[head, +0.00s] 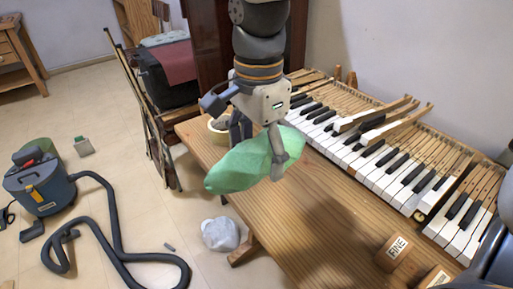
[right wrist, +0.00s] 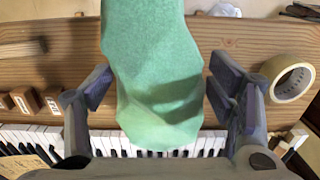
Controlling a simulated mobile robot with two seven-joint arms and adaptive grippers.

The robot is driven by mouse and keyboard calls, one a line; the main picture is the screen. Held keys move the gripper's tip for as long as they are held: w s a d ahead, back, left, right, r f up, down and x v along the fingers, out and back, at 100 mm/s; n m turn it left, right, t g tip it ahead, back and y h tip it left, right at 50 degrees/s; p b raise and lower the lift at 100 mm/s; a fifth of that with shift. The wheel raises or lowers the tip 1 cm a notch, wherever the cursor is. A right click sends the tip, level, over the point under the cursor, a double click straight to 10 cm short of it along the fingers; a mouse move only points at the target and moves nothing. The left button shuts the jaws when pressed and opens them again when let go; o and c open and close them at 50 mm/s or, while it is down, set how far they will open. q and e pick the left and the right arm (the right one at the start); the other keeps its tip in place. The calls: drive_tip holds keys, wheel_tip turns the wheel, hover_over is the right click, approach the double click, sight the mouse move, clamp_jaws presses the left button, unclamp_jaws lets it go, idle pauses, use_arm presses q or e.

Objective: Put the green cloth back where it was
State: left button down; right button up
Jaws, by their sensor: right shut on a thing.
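The green cloth (head: 235,170) is a crumpled, elongated bundle. It hangs in my right gripper (head: 258,148) above the left part of the wooden bench, its left end reaching past the bench edge over the floor. In the right wrist view the cloth (right wrist: 155,75) fills the space between the fingers of the right gripper (right wrist: 165,95), and it hides part of the bench and keys behind it. The right gripper is shut on the cloth. My left gripper is not seen.
The wooden bench (head: 310,215) holds piano keys (head: 380,160), some raised or loose. A tape roll (head: 217,127) lies behind the gripper. A labelled block (head: 394,250) stands near the front. A vacuum (head: 40,185) with a hose and a whitish bag (head: 220,234) lie on the floor.

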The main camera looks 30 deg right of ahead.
drive_tip(key=shift+w+d+f, duration=0.1)
drive_tip(key=shift+w+d, duration=0.05)
drive_tip(key=shift+w, duration=0.05)
drive_tip(key=w+d+f, duration=0.2)
drive_tip(key=w+f, duration=0.1)
drive_tip(key=w+d+f, duration=0.2)
drive_tip(key=w+f, duration=0.1)
drive_tip(key=w, duration=0.1)
drive_tip(key=w+d+f, duration=0.2)
drive_tip(key=w+f, duration=0.1)
drive_tip(key=w, duration=0.1)
drive_tip(key=shift+d+f+b, duration=0.3)
drive_tip(key=shift+f+b, duration=0.1)
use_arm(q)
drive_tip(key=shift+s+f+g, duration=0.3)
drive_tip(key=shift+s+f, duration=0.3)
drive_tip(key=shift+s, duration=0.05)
use_arm(e)
drive_tip(key=shift+f, duration=1.45)
drive_tip(key=shift+f, duration=0.1)
drive_tip(key=o, duration=1.1)
